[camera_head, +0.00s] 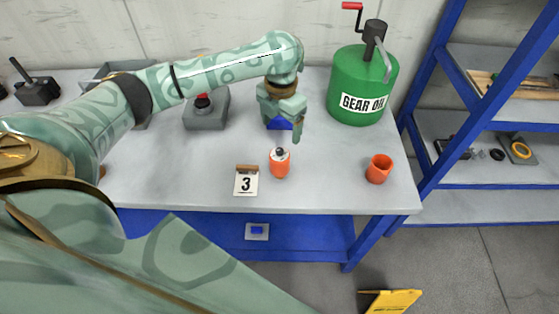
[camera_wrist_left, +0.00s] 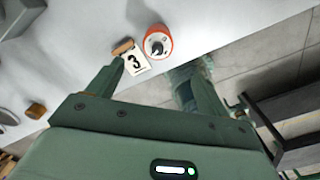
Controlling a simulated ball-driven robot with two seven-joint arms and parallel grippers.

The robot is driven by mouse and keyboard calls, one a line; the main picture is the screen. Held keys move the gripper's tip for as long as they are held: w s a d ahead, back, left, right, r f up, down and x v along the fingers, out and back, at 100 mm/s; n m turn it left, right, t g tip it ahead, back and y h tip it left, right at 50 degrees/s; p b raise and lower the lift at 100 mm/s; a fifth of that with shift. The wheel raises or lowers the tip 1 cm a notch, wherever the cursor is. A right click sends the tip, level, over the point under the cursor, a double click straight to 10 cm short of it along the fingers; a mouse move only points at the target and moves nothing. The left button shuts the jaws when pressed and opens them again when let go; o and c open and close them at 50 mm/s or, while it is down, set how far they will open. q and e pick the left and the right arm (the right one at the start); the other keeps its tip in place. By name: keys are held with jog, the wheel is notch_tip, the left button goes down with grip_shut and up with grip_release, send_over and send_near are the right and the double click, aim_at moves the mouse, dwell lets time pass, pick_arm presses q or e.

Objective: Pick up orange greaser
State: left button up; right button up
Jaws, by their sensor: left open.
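The orange greaser (camera_head: 280,164), a small upright orange body with a dark and grey top, stands on the grey workbench (camera_head: 330,190) near its front edge. In the left wrist view the greaser (camera_wrist_left: 158,43) shows from above, beyond the fingertips and roughly between their lines. My left gripper (camera_head: 284,124) is open and empty, above the bench and just behind the greaser in the head view, apart from it. In the left wrist view its two fingers (camera_wrist_left: 158,76) are spread wide. My right gripper is not in view.
A card marked 3 (camera_head: 246,181) stands close to the greaser's left. An orange cup (camera_head: 379,168) stands to the right. A green gear oil can (camera_head: 362,85) and a grey box with a red button (camera_head: 206,110) stand farther back. Blue shelves (camera_head: 490,130) flank the bench.

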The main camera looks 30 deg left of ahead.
aim_at(281, 151)
pick_arm(q)
notch_tip(281, 151, down, 10)
jog(key=b, duration=0.3)
jog(key=shift+d, duration=0.1)
jog(key=f, duration=0.1)
jog(key=f+b, duration=0.1)
jog(key=f, duration=0.1)
jog(key=f+b, duration=0.1)
jog(key=f, duration=0.1)
jog(key=shift+a+f, duration=0.2)
jog(key=shift+a, duration=0.1)
jog(key=shift+r, duration=0.1)
jog(key=shift+c, duration=0.6)
jog(key=c, duration=1.2)
jog(key=shift+r, duration=0.15)
